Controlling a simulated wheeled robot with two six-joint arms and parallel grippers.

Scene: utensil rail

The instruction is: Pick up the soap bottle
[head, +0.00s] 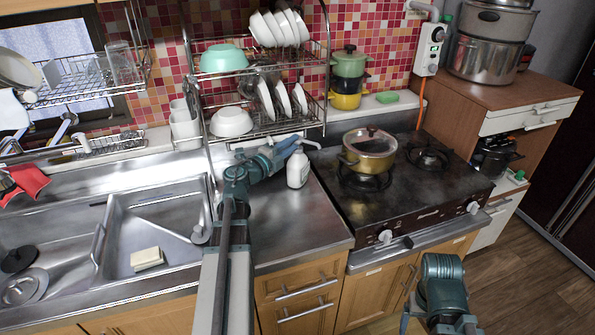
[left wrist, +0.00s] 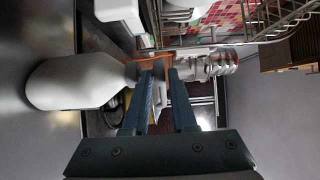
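The white soap bottle (head: 297,170) stands upright on the steel counter, just left of the stove, with its pump spout pointing right. My left gripper (head: 290,147) reaches to the bottle's upper part from the left. In the left wrist view the bottle (left wrist: 75,83) lies sideways at the left, its neck running to the tip of the left-hand finger. The two fingers (left wrist: 161,75) are apart with a gap between them, so the gripper is open. I cannot tell whether the pump head is between the fingertips or beyond them. My right arm shows at the lower right; its fingers are not seen.
A gold pot (head: 369,160) with a lid sits on the stove (head: 430,190), right of the bottle. A dish rack (head: 265,130) with bowls and plates stands behind. The sink (head: 165,240) is at the left. The counter in front of the bottle is clear.

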